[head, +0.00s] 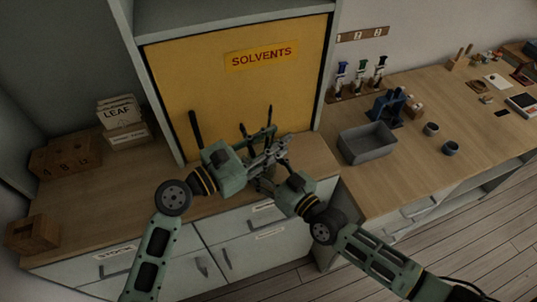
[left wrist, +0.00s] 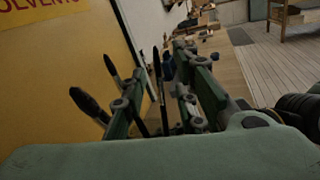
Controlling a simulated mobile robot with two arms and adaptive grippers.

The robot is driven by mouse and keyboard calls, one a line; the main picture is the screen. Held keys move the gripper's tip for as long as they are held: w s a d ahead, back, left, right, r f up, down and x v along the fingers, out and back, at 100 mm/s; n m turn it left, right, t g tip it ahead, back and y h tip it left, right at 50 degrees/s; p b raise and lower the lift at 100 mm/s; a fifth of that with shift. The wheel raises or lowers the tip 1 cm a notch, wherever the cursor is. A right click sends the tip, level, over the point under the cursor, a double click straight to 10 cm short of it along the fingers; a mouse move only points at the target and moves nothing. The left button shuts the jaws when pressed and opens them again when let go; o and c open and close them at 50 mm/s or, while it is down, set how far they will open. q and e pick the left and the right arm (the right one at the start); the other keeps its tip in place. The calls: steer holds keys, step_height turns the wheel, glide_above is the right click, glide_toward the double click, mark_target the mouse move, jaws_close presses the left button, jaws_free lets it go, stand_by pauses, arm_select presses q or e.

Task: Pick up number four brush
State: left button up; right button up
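My left gripper (head: 262,146) is low in front of the yellow cabinet door. In the left wrist view its fingers (left wrist: 158,100) stand apart, with a thin dark upright shape (left wrist: 157,72) in line with the gap. I cannot tell whether it touches them. Two more dark, brush-like tips (left wrist: 90,103) (left wrist: 112,66) rise to the left of the fingers. In the head view dark upright tips (head: 243,129) show beside my left gripper. No number is readable on them, and their lower parts are hidden. My right gripper (head: 268,177) is close in front of the left; its fingers are unclear.
The yellow SOLVENTS door (head: 225,95) stands behind. Wooden blocks numbered from 4 (head: 65,156) and a LEAF box (head: 122,115) are at left.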

arm_select(q)
steer(key=shift+c, duration=0.3)
jaws_close()
